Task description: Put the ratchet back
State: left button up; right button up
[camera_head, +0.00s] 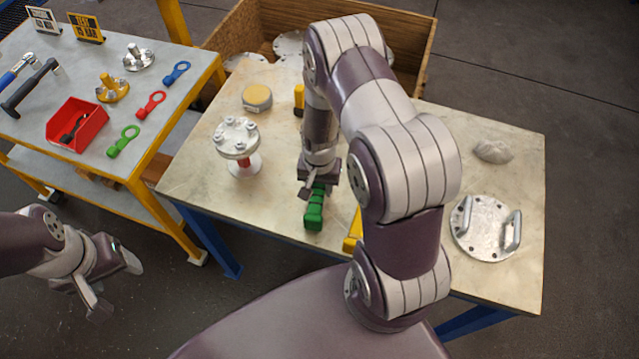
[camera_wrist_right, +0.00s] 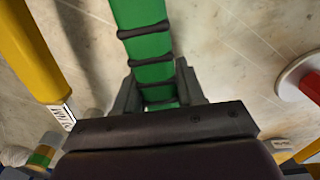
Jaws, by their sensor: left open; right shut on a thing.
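My right gripper (camera_head: 316,183) points down over the table, shut on a green handle with dark bands (camera_head: 314,212). In the wrist view the green handle (camera_wrist_right: 150,45) passes between the fingers (camera_wrist_right: 157,92) and extends upward out of the picture. Its head is not in clear view, so I cannot confirm that it is the ratchet. I cannot tell whether it touches the table. My left gripper (camera_head: 115,287) is open and empty over the floor at the lower left, in front of the tool cart (camera_head: 190,72).
A flanged vessel (camera_head: 238,140) stands left of the right gripper. A yellow object (camera_head: 353,232) lies partly behind my right arm. A blind flange with handles (camera_head: 485,228) is at the right. The cart holds a red tray (camera_head: 88,112) and coloured ring tools. A wooden crate (camera_head: 225,40) stands behind.

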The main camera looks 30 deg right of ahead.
jog(key=shift+w, duration=0.1)
jog(key=shift+f, duration=0.1)
jog(key=shift+f+b, duration=0.35)
jog(key=o, duration=1.7)
notch_tip(320, 180, up, 7)
jog(key=p, duration=0.6)
jog(key=shift+r, duration=0.1)
